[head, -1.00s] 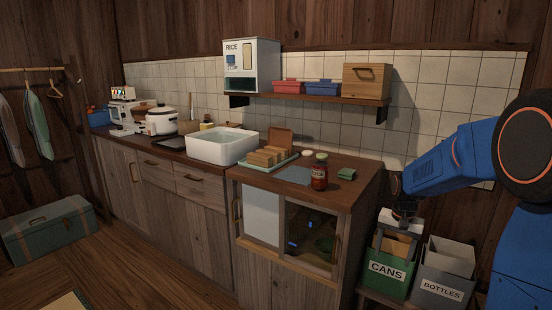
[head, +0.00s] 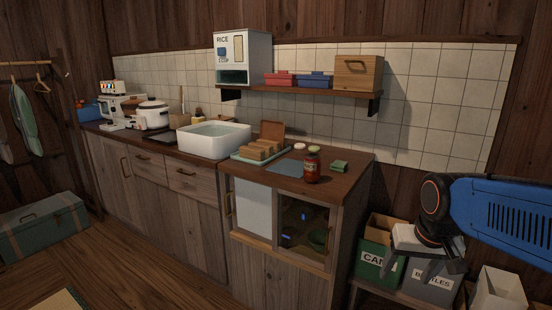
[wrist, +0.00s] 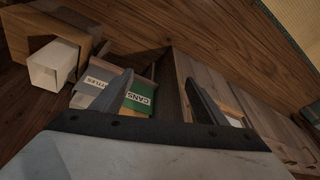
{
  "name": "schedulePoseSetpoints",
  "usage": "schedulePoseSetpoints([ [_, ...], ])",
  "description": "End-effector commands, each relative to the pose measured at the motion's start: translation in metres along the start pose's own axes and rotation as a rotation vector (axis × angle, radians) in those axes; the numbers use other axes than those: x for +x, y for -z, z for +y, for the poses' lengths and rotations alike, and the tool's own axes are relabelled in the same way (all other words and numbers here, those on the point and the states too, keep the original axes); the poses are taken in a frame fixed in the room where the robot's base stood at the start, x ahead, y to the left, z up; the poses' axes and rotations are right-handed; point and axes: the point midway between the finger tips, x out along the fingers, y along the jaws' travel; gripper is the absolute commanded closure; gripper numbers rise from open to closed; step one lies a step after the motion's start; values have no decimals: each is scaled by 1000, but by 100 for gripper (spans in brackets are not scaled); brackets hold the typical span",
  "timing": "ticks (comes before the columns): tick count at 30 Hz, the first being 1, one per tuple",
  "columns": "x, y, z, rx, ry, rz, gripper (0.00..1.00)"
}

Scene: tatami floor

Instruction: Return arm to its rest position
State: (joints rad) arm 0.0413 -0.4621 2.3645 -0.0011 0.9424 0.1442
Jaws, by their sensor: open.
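My blue arm reaches in from the right edge of the head view. My gripper (head: 438,268) hangs at its end, in front of the bins and to the right of the counter. In the wrist view my gripper (wrist: 150,100) shows two dark fingers spread wide apart, with nothing between them. It is open and empty. In the head view the arm's blue link covers part of the wall at the right.
A green cans bin (head: 369,268) and a grey bottles bin (head: 425,292) stand beside the counter (head: 345,182). A white container (head: 500,290) is at the lower right. A jar (head: 312,165) stands on the counter. The wooden floor (head: 130,265) at left is open.

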Motion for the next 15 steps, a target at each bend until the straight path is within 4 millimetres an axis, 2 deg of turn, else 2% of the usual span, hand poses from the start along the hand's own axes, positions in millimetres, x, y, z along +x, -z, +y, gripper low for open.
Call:
schedulePoseSetpoints([
  [1, -5, -12, 0, -17, 3, 14, 33],
  [9, -19, -73, 3, -116, 17, 75, 33],
  [15, -21, -103, 6, -167, 22, 107, 33],
])
